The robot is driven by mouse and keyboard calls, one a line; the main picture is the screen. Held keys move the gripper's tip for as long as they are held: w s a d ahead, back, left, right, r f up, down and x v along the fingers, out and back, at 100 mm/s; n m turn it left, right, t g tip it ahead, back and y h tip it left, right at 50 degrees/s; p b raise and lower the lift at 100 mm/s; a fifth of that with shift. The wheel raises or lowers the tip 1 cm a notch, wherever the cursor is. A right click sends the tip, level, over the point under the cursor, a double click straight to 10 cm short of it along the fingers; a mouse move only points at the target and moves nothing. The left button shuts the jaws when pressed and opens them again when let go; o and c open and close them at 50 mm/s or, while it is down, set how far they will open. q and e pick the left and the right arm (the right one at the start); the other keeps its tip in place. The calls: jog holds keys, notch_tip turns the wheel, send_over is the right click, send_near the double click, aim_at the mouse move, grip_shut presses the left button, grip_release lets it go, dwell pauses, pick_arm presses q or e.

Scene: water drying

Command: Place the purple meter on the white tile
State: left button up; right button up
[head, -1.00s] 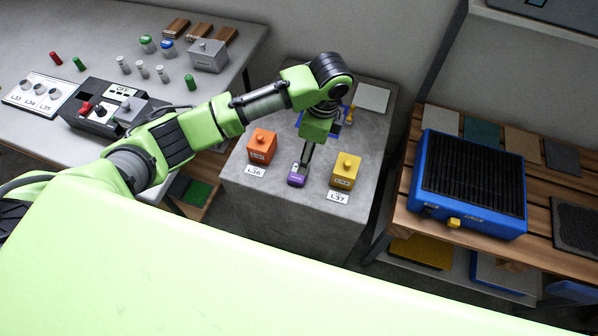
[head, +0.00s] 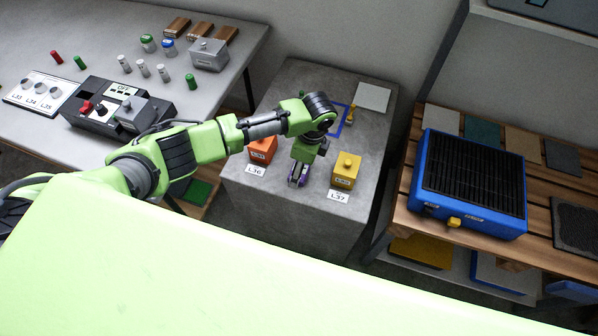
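The purple meter (head: 292,180) sits on top of the grey block, between the orange and yellow blocks, mostly hidden by my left gripper. My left gripper (head: 298,180) points down right at the meter, with its dark fingers at the meter's sides. I cannot tell whether they are closed on it. The white tile (head: 373,97) lies flat at the back right corner of the grey block, with nothing on it. My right gripper is not in view.
The orange block (head: 262,149) and yellow block (head: 346,171) stand close on either side of the gripper.

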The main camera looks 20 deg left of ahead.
pick_arm(q)
jog(key=shift+a+f, duration=0.1)
jog(key=shift+f, duration=0.75)
jog(key=c, duration=1.4)
jog(key=shift+o, duration=0.2)
jog(key=shift+r, duration=0.15)
